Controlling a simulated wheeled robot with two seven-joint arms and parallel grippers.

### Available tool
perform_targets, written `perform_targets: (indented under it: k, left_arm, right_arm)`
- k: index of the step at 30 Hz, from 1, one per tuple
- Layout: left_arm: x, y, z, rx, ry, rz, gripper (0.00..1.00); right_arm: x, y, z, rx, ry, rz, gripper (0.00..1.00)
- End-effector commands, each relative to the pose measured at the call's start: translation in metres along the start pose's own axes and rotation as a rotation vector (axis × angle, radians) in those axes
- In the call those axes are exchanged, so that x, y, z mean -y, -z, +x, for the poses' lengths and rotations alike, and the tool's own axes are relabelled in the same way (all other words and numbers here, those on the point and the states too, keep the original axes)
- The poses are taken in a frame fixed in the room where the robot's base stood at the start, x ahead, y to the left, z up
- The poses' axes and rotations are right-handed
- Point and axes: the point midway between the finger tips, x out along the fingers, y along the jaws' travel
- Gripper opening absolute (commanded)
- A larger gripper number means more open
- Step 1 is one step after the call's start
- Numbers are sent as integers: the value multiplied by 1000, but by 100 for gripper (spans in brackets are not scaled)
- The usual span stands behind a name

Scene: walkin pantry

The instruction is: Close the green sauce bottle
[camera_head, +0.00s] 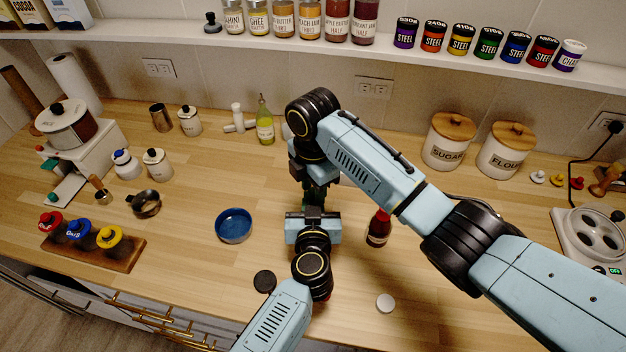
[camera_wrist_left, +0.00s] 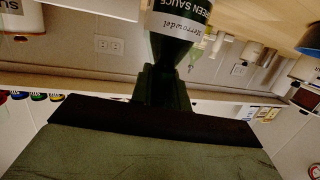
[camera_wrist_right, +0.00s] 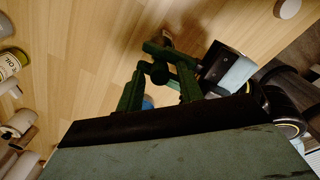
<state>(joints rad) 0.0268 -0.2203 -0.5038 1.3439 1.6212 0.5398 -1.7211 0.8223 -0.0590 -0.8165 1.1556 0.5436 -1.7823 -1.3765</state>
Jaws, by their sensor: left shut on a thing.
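The green sauce bottle fills the top middle of the left wrist view (camera_wrist_left: 180,30), its label upside down and its neck towards my gripper. My left gripper (camera_wrist_left: 165,85) is shut on it around the neck. In the head view my left gripper (camera_head: 313,212) reaches up from the bottom, and the bottle is mostly hidden. My right gripper (camera_wrist_right: 160,75) is open directly above, its fingers to either side of a small dark round top. I cannot tell whether that top is a cap or the bare mouth. A black round cap (camera_head: 264,281) and a white round cap (camera_head: 385,303) lie on the counter.
A red sauce bottle (camera_head: 378,228) stands close on the right, under my right arm. A blue bowl (camera_head: 234,226) sits to the left. An oil bottle (camera_head: 264,122) and canisters (camera_head: 448,142) stand at the back. The front right counter is mostly clear.

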Motion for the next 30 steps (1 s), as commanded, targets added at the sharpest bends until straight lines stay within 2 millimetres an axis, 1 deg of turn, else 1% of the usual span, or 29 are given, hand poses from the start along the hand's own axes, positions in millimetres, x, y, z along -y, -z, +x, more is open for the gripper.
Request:
perform_targets:
  k: [1, 5, 6, 14, 20, 23, 26, 30]
  left_arm:
    - [1, -7, -1, 12, 1, 2, 0]
    - [1, -7, -1, 12, 1, 2, 0]
    - [1, -7, -1, 12, 1, 2, 0]
    - [1, -7, -1, 13, 1, 2, 0]
    - [1, -7, -1, 13, 1, 2, 0]
    - [1, -7, -1, 13, 1, 2, 0]
    - [1, -7, -1, 13, 2, 2, 0]
    - [1, -7, -1, 13, 2, 2, 0]
  right_arm:
    - [0, 0, 0, 0, 0, -1, 37]
    - [0, 0, 0, 0, 0, -1, 37]
    - [0, 0, 0, 0, 1, -1, 34]
    - [0, 0, 0, 0, 1, -1, 0]
    - [0, 0, 0, -1, 1, 20, 0]
    - [0, 1, 1, -2, 2, 121, 0]
    - [1, 2, 1, -3, 3, 306, 0]
    - [0, 2, 1, -4, 2, 605, 0]
